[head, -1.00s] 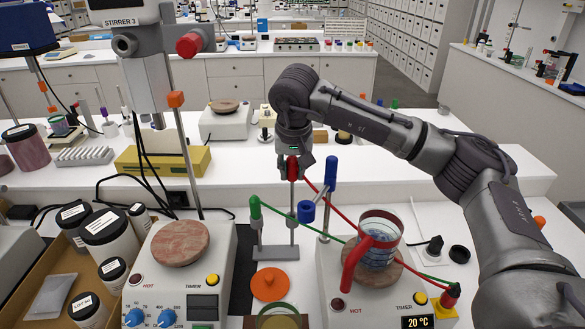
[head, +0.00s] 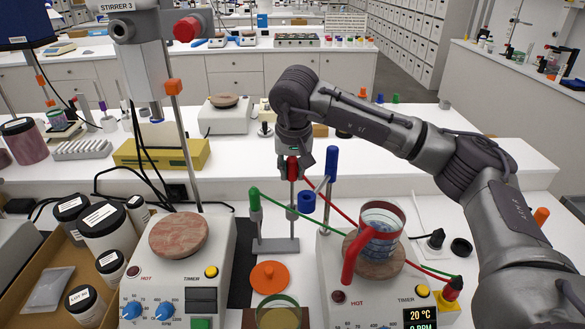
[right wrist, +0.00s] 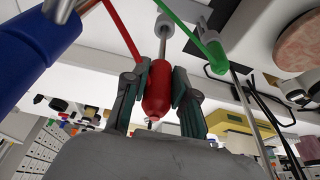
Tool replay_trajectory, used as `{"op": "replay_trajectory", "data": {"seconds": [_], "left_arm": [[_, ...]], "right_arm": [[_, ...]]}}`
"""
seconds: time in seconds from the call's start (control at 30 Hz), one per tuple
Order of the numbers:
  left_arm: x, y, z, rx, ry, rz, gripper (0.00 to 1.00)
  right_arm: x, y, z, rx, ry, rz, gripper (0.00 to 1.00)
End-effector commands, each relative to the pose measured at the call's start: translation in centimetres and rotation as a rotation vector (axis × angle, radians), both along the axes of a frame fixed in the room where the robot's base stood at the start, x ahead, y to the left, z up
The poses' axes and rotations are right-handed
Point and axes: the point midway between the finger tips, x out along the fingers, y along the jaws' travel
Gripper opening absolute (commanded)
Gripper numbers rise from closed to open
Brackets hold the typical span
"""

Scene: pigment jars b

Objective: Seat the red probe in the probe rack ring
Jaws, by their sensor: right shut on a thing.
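The red probe (head: 292,168) is held upright in my right gripper (head: 293,171), above the rack. In the right wrist view my right gripper (right wrist: 158,92) has a finger on each side of the red handle (right wrist: 157,90). I cannot tell how deep the shaft sits. A red cable runs from the probe toward the right hotplate. My left gripper is out of view.
A green probe (head: 254,200) is left of the rack post; a blue handle (head: 331,163) and blue knob (head: 307,202) are close on the right. A glass beaker (head: 379,238) stands on the right hotplate. The left hotplate (head: 178,236) is empty on top.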

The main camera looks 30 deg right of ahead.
Motion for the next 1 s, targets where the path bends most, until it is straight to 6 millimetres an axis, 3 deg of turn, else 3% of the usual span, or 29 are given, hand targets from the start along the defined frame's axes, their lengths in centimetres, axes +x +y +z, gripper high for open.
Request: {"op": "replay_trajectory", "data": {"seconds": [1.0], "left_arm": [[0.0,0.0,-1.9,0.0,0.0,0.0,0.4]], "right_arm": [[0.0,0.0,-2.7,-0.001,0.0,0.0,0.0]]}}
